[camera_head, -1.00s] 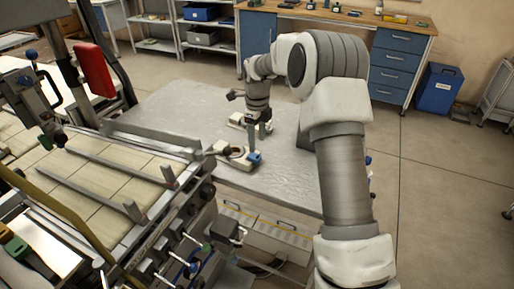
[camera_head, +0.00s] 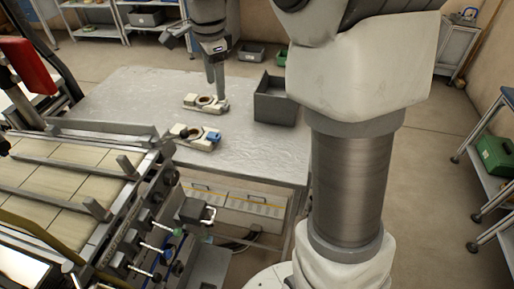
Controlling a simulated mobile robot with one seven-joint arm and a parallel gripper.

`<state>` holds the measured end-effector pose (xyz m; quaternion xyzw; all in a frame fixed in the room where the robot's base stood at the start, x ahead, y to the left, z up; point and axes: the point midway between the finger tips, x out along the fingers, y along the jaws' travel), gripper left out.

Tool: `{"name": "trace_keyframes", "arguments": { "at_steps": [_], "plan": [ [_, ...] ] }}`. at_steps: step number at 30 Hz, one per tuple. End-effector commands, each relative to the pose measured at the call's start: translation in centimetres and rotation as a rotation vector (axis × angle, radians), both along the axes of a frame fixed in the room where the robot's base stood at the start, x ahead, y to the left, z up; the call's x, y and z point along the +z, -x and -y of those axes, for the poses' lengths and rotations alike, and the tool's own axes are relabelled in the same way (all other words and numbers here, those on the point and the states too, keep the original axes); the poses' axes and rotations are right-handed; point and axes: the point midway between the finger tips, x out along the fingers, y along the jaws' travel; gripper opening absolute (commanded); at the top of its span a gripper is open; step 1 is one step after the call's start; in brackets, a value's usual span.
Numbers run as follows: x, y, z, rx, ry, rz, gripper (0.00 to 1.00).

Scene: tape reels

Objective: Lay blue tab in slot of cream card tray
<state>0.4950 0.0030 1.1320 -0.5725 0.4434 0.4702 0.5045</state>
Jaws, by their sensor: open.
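Two cream card trays lie on the grey metal table, each with a round dark-centred opening. The nearer cream tray (camera_head: 182,143) has a blue tab (camera_head: 213,137) at its right end; I cannot tell whether the tab is seated in a slot. A smaller dark bluish piece shows near its left end. The farther cream tray (camera_head: 190,104) lies behind it. My gripper (camera_head: 216,92) points down at the right end of the farther tray, open, with nothing visible between its fingers. I cannot tell whether a fingertip touches that tray.
A dark grey open bin (camera_head: 275,108) stands on the table (camera_head: 240,150) right of the trays. A conveyor-like machine with pale slats (camera_head: 65,175) borders the table's left. My arm fills the right of the view. The table's front right is clear.

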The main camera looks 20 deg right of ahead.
Motion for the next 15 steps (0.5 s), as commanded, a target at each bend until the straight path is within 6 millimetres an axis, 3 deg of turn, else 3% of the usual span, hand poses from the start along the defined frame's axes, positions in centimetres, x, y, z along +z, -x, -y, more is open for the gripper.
{"name": "trace_keyframes", "arguments": {
  "at_steps": [6, 15],
  "plan": [
    [3.2, 7.3, 0.1, 0.392, 0.089, 0.078, 0.65],
    [3.6, 17.1, 0.2, 0.924, 0.255, 0.171, 0.65]
  ]
}}
